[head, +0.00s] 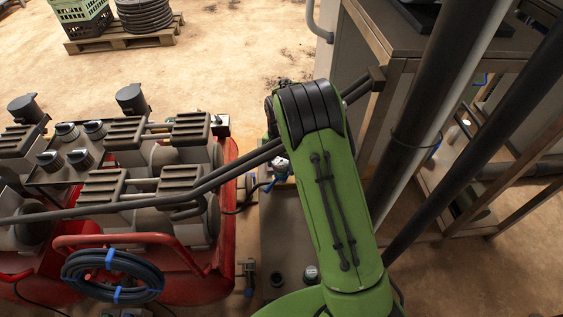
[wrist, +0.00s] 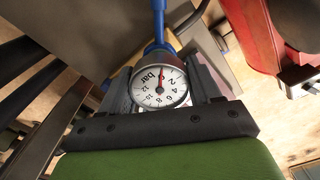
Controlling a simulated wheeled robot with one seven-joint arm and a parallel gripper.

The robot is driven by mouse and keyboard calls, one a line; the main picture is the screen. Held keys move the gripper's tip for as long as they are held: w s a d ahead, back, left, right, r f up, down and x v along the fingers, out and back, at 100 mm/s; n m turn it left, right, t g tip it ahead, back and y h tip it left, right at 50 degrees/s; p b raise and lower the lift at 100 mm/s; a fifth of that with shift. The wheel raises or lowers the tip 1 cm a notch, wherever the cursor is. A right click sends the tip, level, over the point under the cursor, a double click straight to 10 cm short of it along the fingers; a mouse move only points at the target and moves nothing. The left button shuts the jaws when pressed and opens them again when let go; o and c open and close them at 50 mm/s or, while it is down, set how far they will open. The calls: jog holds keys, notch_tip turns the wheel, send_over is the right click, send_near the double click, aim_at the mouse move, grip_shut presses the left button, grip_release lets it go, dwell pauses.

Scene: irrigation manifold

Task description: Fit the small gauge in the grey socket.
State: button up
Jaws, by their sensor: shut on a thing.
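The small gauge (wrist: 160,87) has a round white dial with a red needle and faces the wrist camera. My gripper (wrist: 165,75) is shut on it, with one dark finger on each side of the dial. A blue part (wrist: 158,30) shows right behind the gauge; I cannot tell whether they touch. In the head view my green arm covers the gripper and the held gauge. Two small round fittings, one pale-topped (head: 311,273) and one dark (head: 277,279), sit on the grey bench near my arm. I cannot make out which is the grey socket.
A red machine (head: 225,225) with grey blocks and a coiled dark hose (head: 112,276) stands left of my arm. A blue-handled valve (head: 280,178) is close beside the arm. A metal frame table (head: 400,40) and dark pipes (head: 425,100) crowd the right. Open sandy floor lies behind.

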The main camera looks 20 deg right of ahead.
jog(key=shift+f+b, duration=0.35)
jog(key=shift+f, duration=0.4)
dwell(0.3)
jog(key=o, duration=1.1)
jog(key=shift+o, duration=0.9)
jog(key=shift+r, duration=0.15)
jog(key=shift+r+p, duration=3)
jog(key=shift+r, duration=0.45)
jog(key=shift+f, duration=0.1)
